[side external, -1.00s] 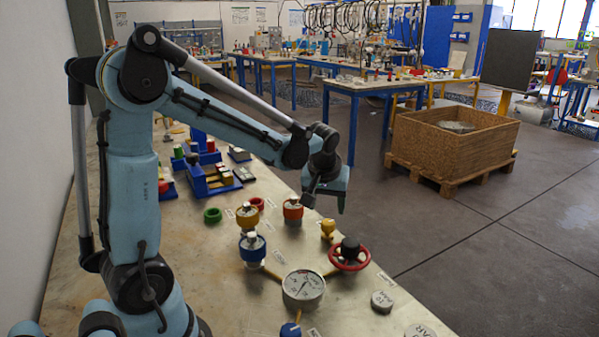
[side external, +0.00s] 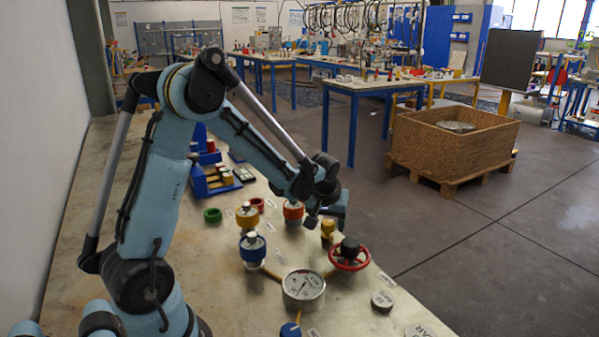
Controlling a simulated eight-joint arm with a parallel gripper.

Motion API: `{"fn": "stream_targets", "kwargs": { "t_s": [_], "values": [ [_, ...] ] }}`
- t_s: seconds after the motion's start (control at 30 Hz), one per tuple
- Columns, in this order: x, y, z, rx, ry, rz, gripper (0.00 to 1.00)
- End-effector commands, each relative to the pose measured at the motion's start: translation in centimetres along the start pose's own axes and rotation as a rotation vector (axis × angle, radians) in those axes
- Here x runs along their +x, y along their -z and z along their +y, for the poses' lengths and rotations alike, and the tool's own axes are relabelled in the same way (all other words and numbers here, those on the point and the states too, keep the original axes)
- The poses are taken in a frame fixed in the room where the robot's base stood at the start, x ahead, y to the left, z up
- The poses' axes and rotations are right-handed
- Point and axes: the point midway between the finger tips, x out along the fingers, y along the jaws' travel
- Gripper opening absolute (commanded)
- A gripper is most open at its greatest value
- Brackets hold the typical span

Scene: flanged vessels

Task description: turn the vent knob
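My gripper (side external: 328,220) hangs low over the bench, fingers downward. It looks open, with a gap between the fingers. A small yellow knob (side external: 327,228) shows just below and between them. I cannot tell whether the fingers touch it. A red handwheel (side external: 362,264) with a black hub stands just right of it and nearer the camera. A blue knob (side external: 290,330) is at the bottom edge, partly cut off. The small labels are unreadable, so I cannot tell which one is the vent knob.
A round gauge (side external: 303,287) lies in front. Green (side external: 212,215) and red rings, blue racks (side external: 215,178) and a grey disc (side external: 382,301) are also on the bench.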

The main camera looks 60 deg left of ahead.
Motion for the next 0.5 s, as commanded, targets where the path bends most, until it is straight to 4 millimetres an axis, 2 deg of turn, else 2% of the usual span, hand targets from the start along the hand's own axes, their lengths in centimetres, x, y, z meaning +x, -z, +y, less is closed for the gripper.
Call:
{"fn": "stream_targets", "kwargs": {
  "t_s": [0.03,0.07,0.33,0.5],
  "values": [
    [-0.01,0.00,0.00,0.000,0.000,0.000,0.54],
    [-0.02,0.00,0.00,0.000,0.000,0.000,0.50],
    [-0.03,-0.01,0.00,0.000,0.000,0.000,0.09],
    [-0.04,-0.01,-0.01,0.007,-0.003,0.000,0.07]
  ]
}}
